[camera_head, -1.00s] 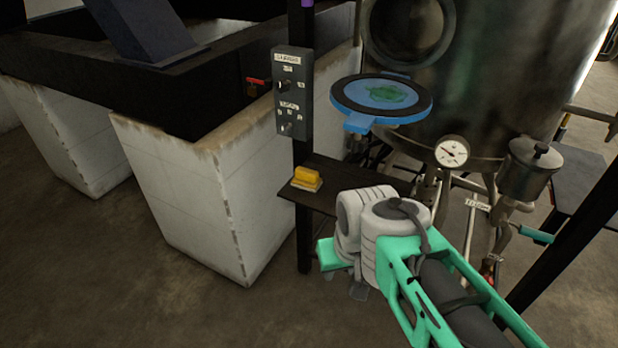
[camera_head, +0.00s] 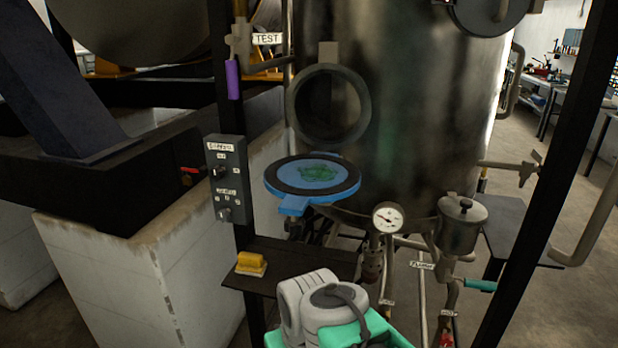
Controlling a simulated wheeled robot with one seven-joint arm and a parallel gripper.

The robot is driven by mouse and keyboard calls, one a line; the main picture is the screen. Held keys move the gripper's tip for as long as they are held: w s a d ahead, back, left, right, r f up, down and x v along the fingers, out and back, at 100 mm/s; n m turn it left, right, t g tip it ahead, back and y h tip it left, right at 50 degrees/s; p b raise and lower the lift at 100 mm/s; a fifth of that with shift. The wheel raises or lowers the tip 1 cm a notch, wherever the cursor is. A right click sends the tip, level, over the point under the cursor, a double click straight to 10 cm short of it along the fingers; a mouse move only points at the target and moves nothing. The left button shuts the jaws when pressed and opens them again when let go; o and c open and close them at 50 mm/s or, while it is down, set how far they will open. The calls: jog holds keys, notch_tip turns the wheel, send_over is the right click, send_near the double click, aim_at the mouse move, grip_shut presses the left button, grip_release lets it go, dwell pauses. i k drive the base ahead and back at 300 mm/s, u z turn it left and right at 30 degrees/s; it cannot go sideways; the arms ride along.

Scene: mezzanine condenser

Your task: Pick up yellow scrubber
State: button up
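The yellow scrubber (camera_head: 250,263) is a small yellow block with a paler underside. It lies near the left end of a dark flat shelf (camera_head: 293,257), left of centre in the head view. Nothing covers it. The white and green links of my arm show at the bottom edge, in front of the shelf and to the right of the scrubber. My gripper's fingers are cut off below the picture, so whether they are open or shut does not show.
A grey control box (camera_head: 228,180) hangs on a dark post above the scrubber. A round blue-rimmed hatch lid (camera_head: 312,178) juts out above the shelf. A large steel tank (camera_head: 415,110) with a gauge (camera_head: 387,217) stands behind. A white plinth (camera_head: 150,260) is at left.

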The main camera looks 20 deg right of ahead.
aim_at(248, 264)
jog(key=u, duration=0.15)
jog(key=i, duration=0.8)
jog(key=u, duration=1.8)
